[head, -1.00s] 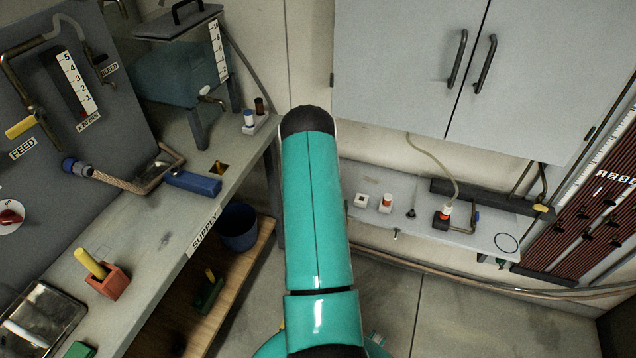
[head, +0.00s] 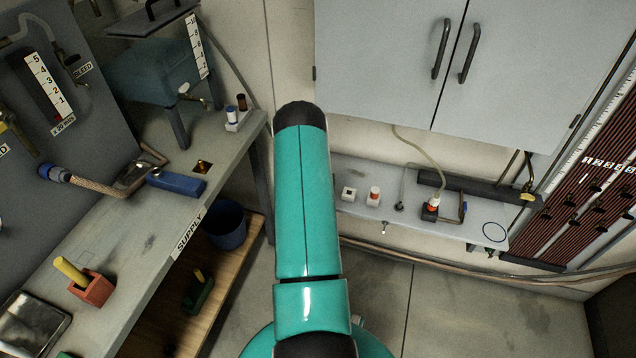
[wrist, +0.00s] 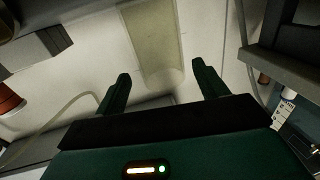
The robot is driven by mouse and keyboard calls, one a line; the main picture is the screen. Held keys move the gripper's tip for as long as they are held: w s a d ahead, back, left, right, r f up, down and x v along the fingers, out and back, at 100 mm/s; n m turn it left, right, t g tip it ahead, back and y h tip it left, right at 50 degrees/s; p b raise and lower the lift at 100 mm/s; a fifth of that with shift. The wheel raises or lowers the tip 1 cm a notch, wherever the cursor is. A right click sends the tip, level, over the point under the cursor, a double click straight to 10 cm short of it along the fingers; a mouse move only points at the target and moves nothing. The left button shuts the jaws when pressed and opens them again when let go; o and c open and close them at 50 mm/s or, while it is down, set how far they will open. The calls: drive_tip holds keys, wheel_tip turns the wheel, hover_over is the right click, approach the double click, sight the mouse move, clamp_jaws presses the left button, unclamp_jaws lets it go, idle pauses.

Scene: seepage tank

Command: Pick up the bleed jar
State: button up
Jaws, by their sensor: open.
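On the low wall shelf (head: 460,230) in the head view stands a small jar with a red-orange band (head: 431,211), a pale tube running into its top. A second small white jar with a red-orange cap (head: 374,196) stands to its left. No label shows which is the bleed jar. In the wrist view, an orange-brown rounded object (wrist: 8,100) is cut off at the left edge, outside the fingers. My gripper (wrist: 161,72) is open, with a pale strip seen between its fingers; I cannot tell how far off it is. The head view hides my gripper behind my teal arm.
A grey wall cabinet (head: 390,60) hangs above the shelf. The bench (head: 140,220) on the left holds a blue block (head: 176,184), a red block with a yellow handle (head: 92,288) and small bottles (head: 236,110). A dark red panel (head: 590,210) is at right. Bare floor lies below the shelf.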

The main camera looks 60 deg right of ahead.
drive_tip(key=x, duration=0.4)
drive_tip(key=shift+w+d+f, duration=0.1)
drive_tip(key=shift+w, duration=0.15)
drive_tip(key=c, duration=1)
